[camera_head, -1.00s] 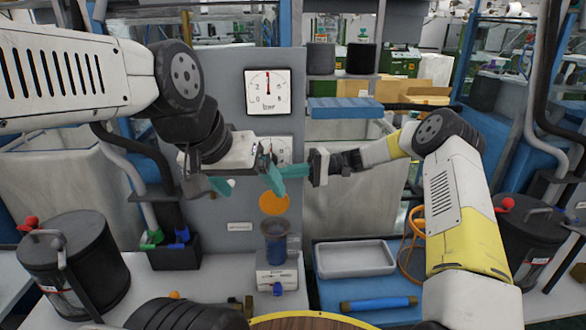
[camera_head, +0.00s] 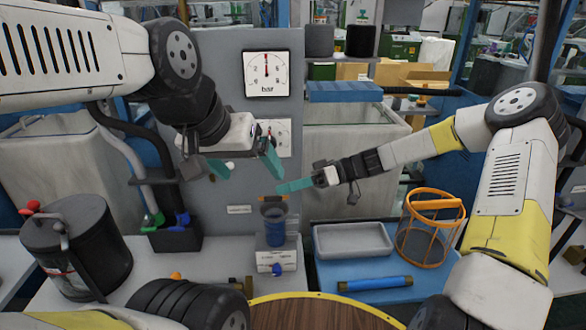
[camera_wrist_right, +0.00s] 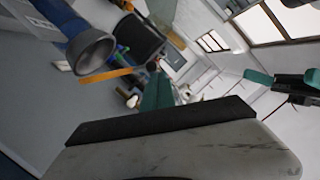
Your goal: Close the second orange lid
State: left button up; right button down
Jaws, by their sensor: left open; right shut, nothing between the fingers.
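The orange lid (camera_wrist_right: 107,76) shows in the right wrist view as a thin strip, nearly edge-on, beside the grey mouth of a blue cup (camera_wrist_right: 90,52). In the head view the blue cup (camera_head: 275,222) stands on a white unit (camera_head: 279,260) in front of the grey panel; the lid's broad face does not show there. My right gripper (camera_head: 282,187) is shut and empty, its teal fingertips just above the cup. It also shows in the right wrist view (camera_wrist_right: 157,92). My left gripper (camera_head: 243,163) is open and empty, above and left of the cup. I cannot tell whether the lid touches the cup's rim.
A grey tray (camera_head: 352,241) and an orange wire basket (camera_head: 430,230) stand right of the cup. A blue cylinder (camera_head: 375,284) lies in front of the tray. A dark lidded pot (camera_head: 80,245) stands at left. Gauges (camera_head: 267,75) are on the panel behind the grippers.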

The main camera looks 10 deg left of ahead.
jog(key=s+f+n+t, duration=0.2)
jog(key=s+f+n, duration=0.2)
jog(key=f, duration=0.3)
jog(key=shift+d+n, duration=0.45)
jog(key=shift+n, duration=0.35)
jog(key=shift+f, duration=0.15)
